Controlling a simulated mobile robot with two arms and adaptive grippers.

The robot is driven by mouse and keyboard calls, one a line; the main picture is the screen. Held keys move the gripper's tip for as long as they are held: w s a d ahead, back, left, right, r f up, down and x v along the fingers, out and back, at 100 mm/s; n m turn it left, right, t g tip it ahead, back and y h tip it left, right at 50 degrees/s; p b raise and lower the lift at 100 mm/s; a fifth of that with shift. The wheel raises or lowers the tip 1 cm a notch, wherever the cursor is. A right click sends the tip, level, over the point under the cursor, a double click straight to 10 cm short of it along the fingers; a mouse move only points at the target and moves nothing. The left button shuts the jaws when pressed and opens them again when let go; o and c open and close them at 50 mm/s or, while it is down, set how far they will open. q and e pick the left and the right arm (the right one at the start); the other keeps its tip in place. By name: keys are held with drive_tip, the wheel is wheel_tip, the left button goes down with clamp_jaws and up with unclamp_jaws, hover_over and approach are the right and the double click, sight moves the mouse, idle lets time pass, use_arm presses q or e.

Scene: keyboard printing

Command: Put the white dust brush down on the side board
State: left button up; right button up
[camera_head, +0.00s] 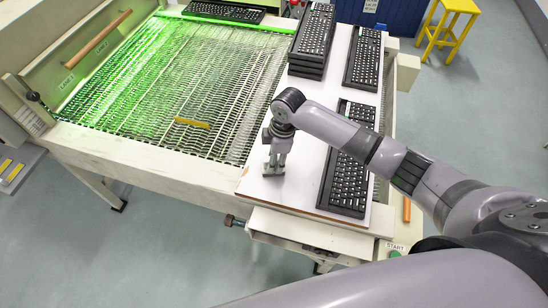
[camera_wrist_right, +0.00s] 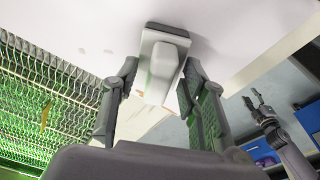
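My right gripper (camera_head: 273,171) points down at the near left part of the white side board (camera_head: 262,188). In the right wrist view, the white dust brush (camera_wrist_right: 165,62) stands against the board, with a dark shadow around its far end. The fingers of my right gripper (camera_wrist_right: 160,72) are on either side of it, with narrow gaps showing, so it looks open around the brush. In the head view I cannot make out the brush behind the fingers. My left gripper (camera_wrist_right: 254,98) shows small at the right of the wrist view, its fingers apart.
Black keyboards lie on the board's right side (camera_head: 344,186), with a stack (camera_head: 312,45) behind. A green-lit mesh conveyor (camera_head: 180,85) lies left of the board, carrying a yellow bar (camera_head: 192,123). A START button (camera_head: 395,252) is near the front. A yellow stool (camera_head: 450,28) stands beyond.

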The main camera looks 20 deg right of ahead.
wheel_tip(320, 180, up, 12)
drive_tip(key=d+b, duration=0.1)
drive_tip(key=shift+s+d+b, duration=0.2)
drive_tip(key=shift+d+b, duration=0.1)
drive_tip(key=shift+d, duration=0.1)
